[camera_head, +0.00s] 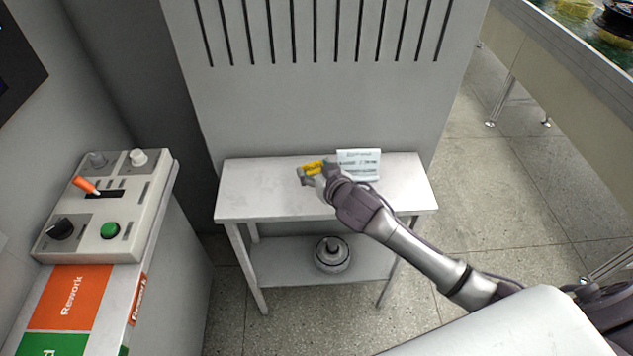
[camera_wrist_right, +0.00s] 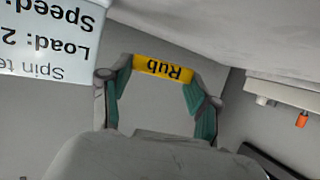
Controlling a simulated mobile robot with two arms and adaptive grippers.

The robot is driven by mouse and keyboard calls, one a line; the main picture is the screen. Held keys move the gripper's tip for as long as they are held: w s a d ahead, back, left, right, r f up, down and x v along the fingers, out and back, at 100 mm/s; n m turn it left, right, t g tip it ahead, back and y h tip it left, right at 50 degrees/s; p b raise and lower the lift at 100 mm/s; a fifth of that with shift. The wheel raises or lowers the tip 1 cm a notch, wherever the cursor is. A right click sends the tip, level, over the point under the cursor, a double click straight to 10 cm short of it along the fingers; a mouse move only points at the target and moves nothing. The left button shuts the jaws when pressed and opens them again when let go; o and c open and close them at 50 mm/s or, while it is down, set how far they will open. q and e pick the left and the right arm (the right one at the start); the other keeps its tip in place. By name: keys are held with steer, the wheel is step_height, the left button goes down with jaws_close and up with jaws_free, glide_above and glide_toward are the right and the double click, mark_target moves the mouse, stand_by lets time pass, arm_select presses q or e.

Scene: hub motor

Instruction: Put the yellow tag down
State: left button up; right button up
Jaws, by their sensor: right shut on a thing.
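In the head view the yellow tag (camera_head: 314,167) and the right gripper (camera_head: 312,173) are over the top of the small white table (camera_head: 262,190). Whether the tag touches the tabletop I cannot tell. My left gripper is not in view.
A white sign (camera_head: 360,160) stands on the table right of my gripper. A round hub motor (camera_head: 332,254) sits on the lower shelf. A control box (camera_head: 135,195) with an orange lever is at the left. The tabletop's left part is clear.

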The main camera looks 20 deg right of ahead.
steer(key=shift+f, duration=1.9)
steer(key=shift+f+b, duration=0.2)
steer(key=shift+b, duration=0.15)
steer(key=o, duration=0.9)
steer(key=shift+r, duration=0.15)
